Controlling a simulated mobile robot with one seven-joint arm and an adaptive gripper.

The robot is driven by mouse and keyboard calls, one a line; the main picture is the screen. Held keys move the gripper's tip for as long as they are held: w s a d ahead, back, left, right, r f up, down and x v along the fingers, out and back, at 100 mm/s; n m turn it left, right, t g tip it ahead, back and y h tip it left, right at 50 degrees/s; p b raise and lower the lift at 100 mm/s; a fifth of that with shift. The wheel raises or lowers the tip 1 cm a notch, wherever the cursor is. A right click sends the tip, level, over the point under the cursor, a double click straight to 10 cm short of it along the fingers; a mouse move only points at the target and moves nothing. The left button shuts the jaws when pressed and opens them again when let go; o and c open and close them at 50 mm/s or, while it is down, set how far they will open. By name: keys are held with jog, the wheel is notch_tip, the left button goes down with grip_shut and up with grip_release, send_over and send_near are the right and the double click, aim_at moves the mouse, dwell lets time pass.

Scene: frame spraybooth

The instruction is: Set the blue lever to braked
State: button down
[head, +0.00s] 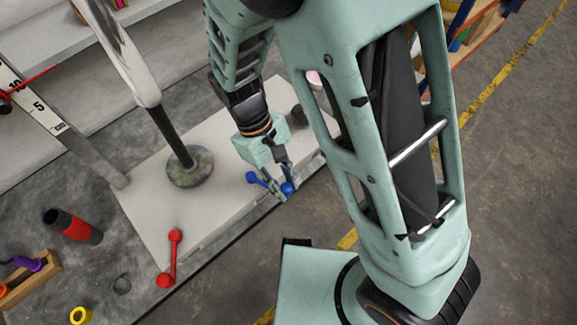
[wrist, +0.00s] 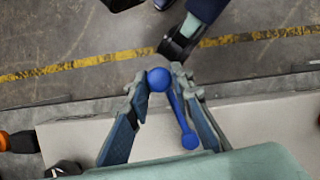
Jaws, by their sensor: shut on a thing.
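The blue lever (wrist: 180,108) is a rod with a ball at each end. Its larger ball (wrist: 159,79) is between the fingertips of my gripper (wrist: 163,82) in the wrist view. The smaller ball lies back between the fingers, near the palm. In the head view, the lever (head: 252,177) is at the edge of the white plate, partly hidden by my gripper (head: 281,190). My gripper is shut on the ball at the edge side. No marking for the braked position can be made out.
A red lever (head: 175,258) stands along the same edge of the white plate (head: 150,205). A dark post on a round base (head: 190,168) rises from the plate. A red and black cylinder (head: 72,227) and a yellow ring (head: 80,315) lie to the left. Open floor (head: 510,190) is at right.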

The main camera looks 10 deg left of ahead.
jog(key=s+a+m+g+y+p, duration=0.1)
jog(key=s+a+m+y+p, duration=0.2)
jog(key=m, duration=0.7)
jog(key=shift+s+a+g, duration=0.4)
jog(key=shift+s+a, duration=0.85)
jog(key=shift+a, duration=0.6)
jog(key=shift+m+y, duration=0.3)
jog(key=c, duration=1.7)
grip_release()
jog(key=shift+a, duration=0.1)
jog(key=v, duration=1.2)
